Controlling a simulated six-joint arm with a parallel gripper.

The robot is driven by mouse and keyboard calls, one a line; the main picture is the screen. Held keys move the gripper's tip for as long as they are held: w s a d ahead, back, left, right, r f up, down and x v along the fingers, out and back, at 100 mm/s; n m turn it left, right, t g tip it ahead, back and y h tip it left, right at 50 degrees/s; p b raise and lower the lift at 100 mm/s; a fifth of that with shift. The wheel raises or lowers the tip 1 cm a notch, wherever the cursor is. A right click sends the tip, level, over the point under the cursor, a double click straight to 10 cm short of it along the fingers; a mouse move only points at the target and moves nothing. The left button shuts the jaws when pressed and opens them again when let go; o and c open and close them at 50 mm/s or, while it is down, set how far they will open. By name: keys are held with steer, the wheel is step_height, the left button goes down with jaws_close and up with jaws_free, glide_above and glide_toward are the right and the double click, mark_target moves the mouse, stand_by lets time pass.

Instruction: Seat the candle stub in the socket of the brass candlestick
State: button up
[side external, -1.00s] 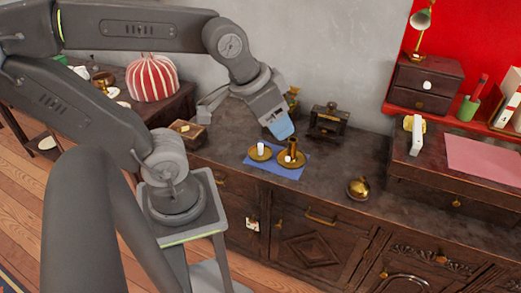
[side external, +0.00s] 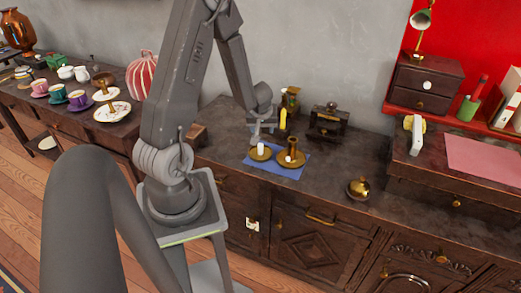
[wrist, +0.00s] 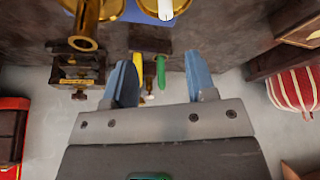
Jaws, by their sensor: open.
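The white candle stub (side external: 261,148) stands upright on a small brass dish (side external: 254,156) on a blue mat. The brass candlestick (side external: 291,159) with its upright socket stands just right of it on the same mat. In the wrist view the candlestick socket (wrist: 84,27) shows at the top left, and part of the stub (wrist: 165,9) at the top edge. My gripper (wrist: 160,62) is open, its blue fingers apart. In the side view it is behind the stub, with its fingertips hard to make out.
A yellow upright item (side external: 283,119) is close behind the candlestick; yellow and green (wrist: 161,72) shapes show between the fingers, apparently beyond them. A dark box-like object (side external: 327,121) stands right of it. A brass bell-like object (side external: 358,188) lies right of the mat. The cabinet front is clear.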

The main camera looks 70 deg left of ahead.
mark_target(260, 144)
steer(key=x, duration=0.6)
steer(key=s+x, duration=0.1)
steer(key=x, duration=0.2)
steer(key=shift+s+a+f, duration=0.1)
steer(key=shift+a+f, duration=0.05)
steer(key=shift+a, duration=0.05)
steer(key=shift+w+x, duration=0.1)
steer(key=shift+x, duration=1.3)
steer(key=shift+w+x, duration=0.15)
steer(key=shift+x, duration=1.25)
jaws_close()
